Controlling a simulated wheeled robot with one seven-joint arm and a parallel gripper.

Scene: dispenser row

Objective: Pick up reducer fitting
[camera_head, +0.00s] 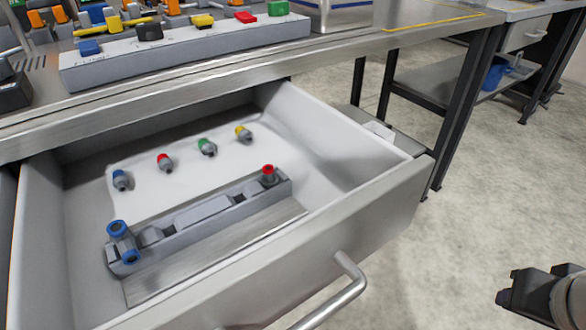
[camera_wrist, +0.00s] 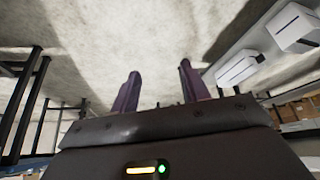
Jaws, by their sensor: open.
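Several small fittings lie in an open drawer in the head view. A blue-ended one (camera_head: 121,180), a red-ended one (camera_head: 165,162), a green-ended one (camera_head: 207,147) and a yellow-ended one (camera_head: 243,133) lie on a white liner. A larger blue-ended fitting (camera_head: 122,242) and a red-topped fitting (camera_head: 268,174) sit in a grey holder (camera_head: 205,218). I cannot tell which one is the reducer fitting. My gripper (camera_head: 511,293) is over the floor at the lower right, well apart from the drawer. In the wrist view my gripper (camera_wrist: 159,75) is open and empty, its two fingers apart.
The drawer (camera_head: 390,199) is pulled out beneath a metal workbench (camera_head: 340,47), with a bar handle (camera_head: 340,295) at its front. A grey rack (camera_head: 190,45) with coloured parts stands on the bench. The floor (camera_head: 480,200) at the right is clear.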

